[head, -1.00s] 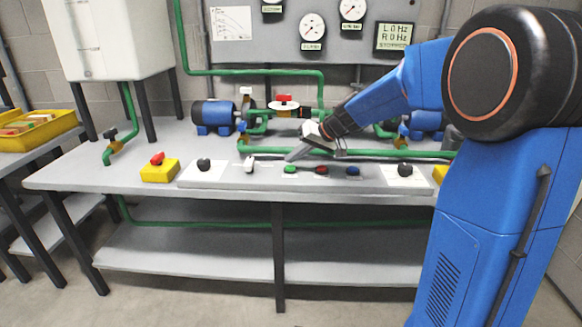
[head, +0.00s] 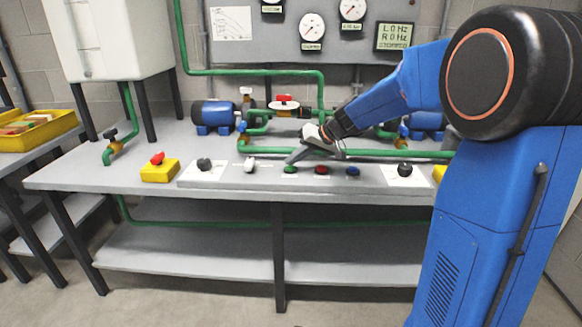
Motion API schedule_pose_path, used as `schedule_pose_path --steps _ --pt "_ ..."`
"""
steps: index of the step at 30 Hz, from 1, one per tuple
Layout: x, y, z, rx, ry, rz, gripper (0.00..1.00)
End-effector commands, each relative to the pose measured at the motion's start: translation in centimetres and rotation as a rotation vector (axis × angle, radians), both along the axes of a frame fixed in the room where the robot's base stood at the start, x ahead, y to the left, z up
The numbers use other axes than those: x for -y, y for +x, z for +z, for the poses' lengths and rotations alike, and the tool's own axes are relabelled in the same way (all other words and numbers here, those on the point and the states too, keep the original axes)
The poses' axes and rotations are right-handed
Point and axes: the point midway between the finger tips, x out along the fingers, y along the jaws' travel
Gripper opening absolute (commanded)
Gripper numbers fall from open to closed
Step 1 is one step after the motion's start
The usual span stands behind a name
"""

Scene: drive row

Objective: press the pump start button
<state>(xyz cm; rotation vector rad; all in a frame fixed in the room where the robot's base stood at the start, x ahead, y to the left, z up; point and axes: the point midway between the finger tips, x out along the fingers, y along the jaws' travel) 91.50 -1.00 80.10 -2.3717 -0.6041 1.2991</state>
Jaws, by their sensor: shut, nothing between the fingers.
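The control panel (head: 222,182) lies along the front of the bench. A green button (head: 290,169), a red button (head: 321,170) and a blue button (head: 353,171) sit in a row on it; their labels are too small to read. My gripper (head: 290,160) is shut and empty, pointing down and left. The green button is still partly visible. The display (head: 394,36) on the back board reads L 0 Hz, R 0 Hz and what looks like "stopped".
A white-tipped switch (head: 249,165) and black knobs (head: 204,164) and (head: 404,169) share the panel. A yellow box with a red knob (head: 158,171) stands left. Green pipes (head: 380,153), a red-handled valve (head: 284,98) and a blue pump (head: 212,114) lie behind my gripper.

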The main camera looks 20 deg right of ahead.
Motion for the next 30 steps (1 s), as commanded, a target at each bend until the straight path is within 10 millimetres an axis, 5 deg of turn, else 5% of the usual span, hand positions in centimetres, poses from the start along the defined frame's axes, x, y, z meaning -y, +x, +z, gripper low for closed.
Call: schedule_pose_path --steps 30 --pt "0.0 0.0 0.9 0.0 -0.001 0.001 0.0"
